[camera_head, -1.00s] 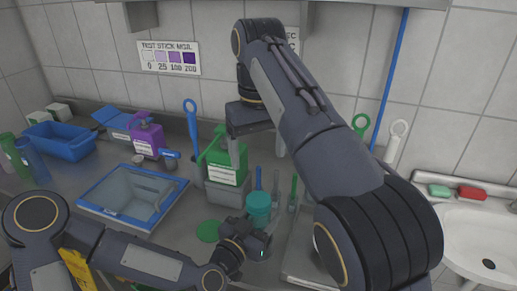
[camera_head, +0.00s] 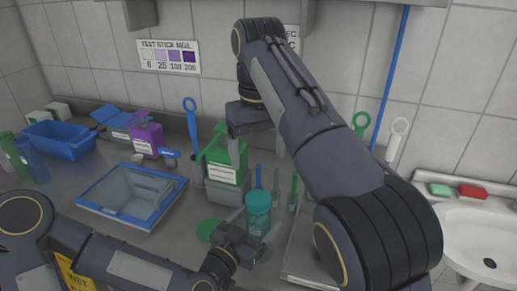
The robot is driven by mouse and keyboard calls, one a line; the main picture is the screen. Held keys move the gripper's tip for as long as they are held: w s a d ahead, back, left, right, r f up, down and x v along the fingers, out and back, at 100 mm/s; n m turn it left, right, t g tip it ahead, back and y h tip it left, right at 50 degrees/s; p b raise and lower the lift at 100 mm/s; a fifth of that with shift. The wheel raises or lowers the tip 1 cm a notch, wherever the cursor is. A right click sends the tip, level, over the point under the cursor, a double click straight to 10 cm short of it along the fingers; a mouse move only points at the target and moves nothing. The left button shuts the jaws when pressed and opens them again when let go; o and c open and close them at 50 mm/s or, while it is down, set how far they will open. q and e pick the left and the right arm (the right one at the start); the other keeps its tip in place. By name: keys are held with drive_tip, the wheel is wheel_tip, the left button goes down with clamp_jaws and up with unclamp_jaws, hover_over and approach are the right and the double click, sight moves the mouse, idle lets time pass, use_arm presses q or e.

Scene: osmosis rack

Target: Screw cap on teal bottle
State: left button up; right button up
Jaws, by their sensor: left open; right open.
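The teal bottle (camera_head: 257,222) stands upright on the counter at the middle, with a pale label on its side. A teal cap (camera_head: 258,199) sits on its top; I cannot tell how tightly it is seated. My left gripper (camera_head: 255,231) is open, low beside the bottle, with its fingers close to the bottle's lower part; I cannot tell whether they touch it. My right gripper (camera_head: 257,150) is open and points down, above and behind the bottle, in front of the wall. It looks empty.
A green jug (camera_head: 227,160) stands behind the bottle, near a purple jug (camera_head: 147,138). A blue-rimmed tray (camera_head: 130,195) and a green disc (camera_head: 208,229) lie to the left. Upright brushes stand just behind the bottle. A sink (camera_head: 475,235) is at the right.

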use_arm(q)
drive_tip(key=v, duration=0.5)
drive_tip(key=shift+b, duration=0.35)
use_arm(e)
drive_tip(key=shift+f, duration=0.5)
